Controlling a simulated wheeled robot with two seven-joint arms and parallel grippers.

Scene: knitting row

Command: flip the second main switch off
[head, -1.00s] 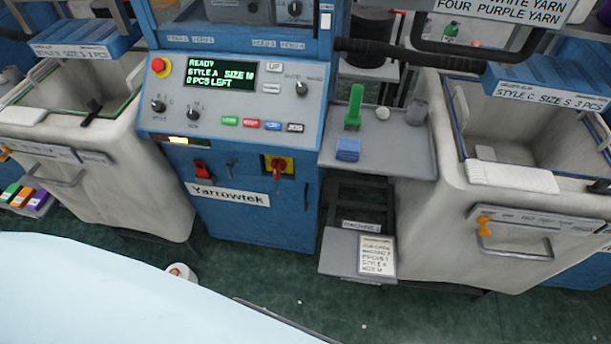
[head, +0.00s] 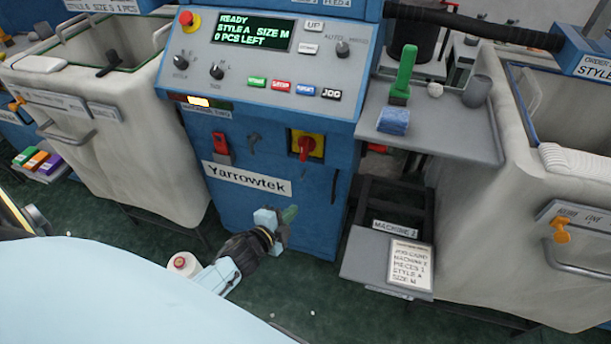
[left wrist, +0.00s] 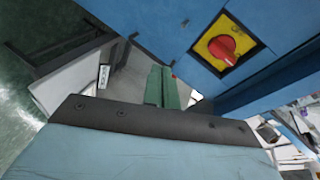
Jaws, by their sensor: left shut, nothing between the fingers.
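The main switch, a red rotary knob on a yellow square plate (head: 308,146), is on the blue front of the Yarrowtek machine. It also shows in the left wrist view (left wrist: 228,47). I cannot tell which position the knob is in. My left gripper (head: 288,214) is in front of the lower machine front, below the switch and apart from it. Its green fingers are shut together and empty, as the left wrist view (left wrist: 162,88) also shows. My right gripper is not in view.
A red switch (head: 221,148) sits left of the main switch. Above is a sloped control panel (head: 262,68) with a lit display. A grey shelf (head: 455,135) juts out at right, above a stand with a Machine 2 sign (head: 395,228). Fabric bins (head: 140,150) flank the machine.

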